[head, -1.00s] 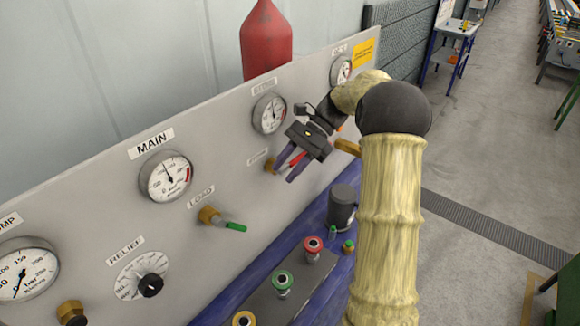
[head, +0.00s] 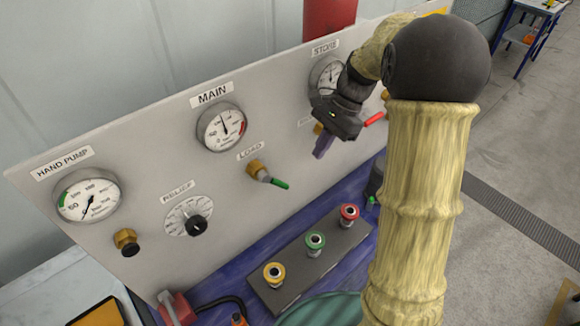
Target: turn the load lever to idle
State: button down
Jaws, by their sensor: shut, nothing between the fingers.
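The load lever (head: 278,183) is a short green handle on a brass valve body (head: 257,168), under the LOAD label on the grey panel. The handle points right and slightly down in the head view. My gripper (head: 319,152) is shut and empty, in front of the panel to the right of the load lever and up from it, clearly apart from it. Its purple fingers point down and left and partly cover another brass valve. A red handle (head: 373,118) shows just right of my gripper.
The MAIN gauge (head: 222,127), HAND PUMP gauge (head: 88,195) and RELIEF dial (head: 190,218) are on the panel. Yellow, green and red push-button-like fittings (head: 315,243) stand on a dark block below. The space directly before the load lever looks clear.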

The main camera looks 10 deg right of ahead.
jog(key=s+a+r+m+t+h+p, duration=0.1)
jog(key=a+r+t+h+p, duration=0.1)
jog(key=r, duration=0.3)
jog(key=shift+a+r+t+h+p, duration=0.3)
jog(key=shift+a+r+h+p, duration=0.1)
jog(key=shift+a+p, duration=0.25)
jog(key=shift+f, duration=0.15)
jog(key=p, duration=0.4)
send_over(288, 186)
jog(key=shift+f, duration=6.05)
jog(key=shift+d, duration=0.1)
